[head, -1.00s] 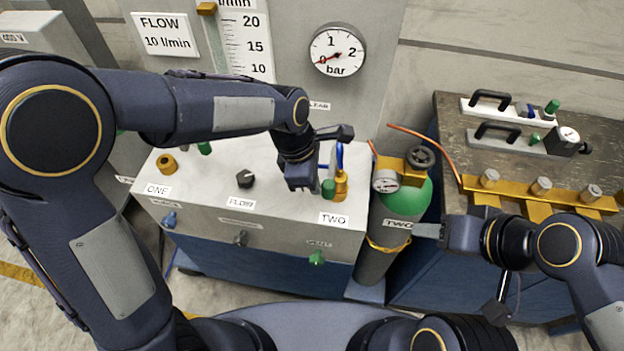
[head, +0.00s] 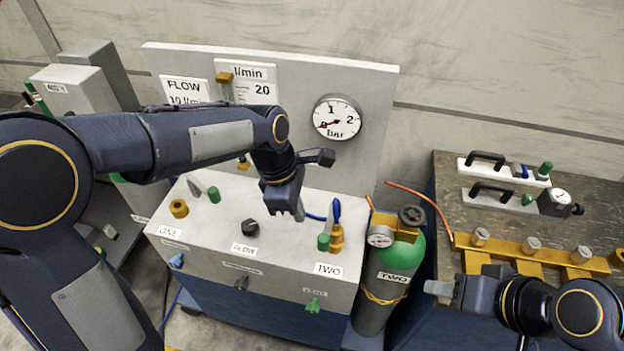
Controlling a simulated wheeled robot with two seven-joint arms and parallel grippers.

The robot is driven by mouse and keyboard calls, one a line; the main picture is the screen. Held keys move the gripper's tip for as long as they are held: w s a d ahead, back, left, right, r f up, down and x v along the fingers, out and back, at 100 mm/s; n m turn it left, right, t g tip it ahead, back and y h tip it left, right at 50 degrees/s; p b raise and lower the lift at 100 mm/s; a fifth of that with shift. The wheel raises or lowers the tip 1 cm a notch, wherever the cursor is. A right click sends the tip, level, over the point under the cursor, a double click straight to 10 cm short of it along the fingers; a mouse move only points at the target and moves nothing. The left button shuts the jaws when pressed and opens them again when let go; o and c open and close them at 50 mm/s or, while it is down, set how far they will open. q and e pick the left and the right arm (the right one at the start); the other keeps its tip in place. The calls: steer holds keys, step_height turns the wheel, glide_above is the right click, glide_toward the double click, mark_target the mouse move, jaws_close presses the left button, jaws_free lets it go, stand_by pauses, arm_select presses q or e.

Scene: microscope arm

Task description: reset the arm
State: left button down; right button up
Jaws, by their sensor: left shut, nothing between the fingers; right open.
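My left gripper (head: 299,211) points down over the grey-topped console (head: 205,235), shut and empty, left of the brass fitting with a green cap labelled TWO (head: 335,241). My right gripper (head: 438,288) points left beside the green-topped cylinder labelled TWO (head: 402,252); it is open, though its finger gap is hard to see. The black FLOW knob (head: 250,228) and the brass port ONE (head: 179,208) sit on the console top. No microscope shows. The round bar gauge (head: 337,118) has its red needle tip at the low end.
A flow scale with an amber slider (head: 224,77) is on the upright panel. The cylinder carries a small gauge (head: 380,237) and a black handwheel (head: 412,215). A bench (head: 447,200) at right holds a brass manifold (head: 510,252) and black-handled plates. An orange hose (head: 425,196) runs between.

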arm_select(q)
steer(key=s+a+r+m+t+h+b, duration=0.25)
steer(key=s+a+m, duration=0.4)
steer(key=a, duration=0.35)
steer(key=s+a+f+m+t+y+b, duration=0.1)
steer(key=s+a+f+m+t+b, duration=0.1)
steer(key=s+a+m, duration=0.3)
steer(key=shift+s+a+f+m+t, duration=0.3)
steer(key=shift+s+f+m+t, duration=0.3)
steer(key=shift+s+m, duration=1.8)
steer(key=shift+s+n+y, duration=0.25)
steer(key=shift+s+n, duration=0.4)
steer(key=shift+s, duration=0.05)
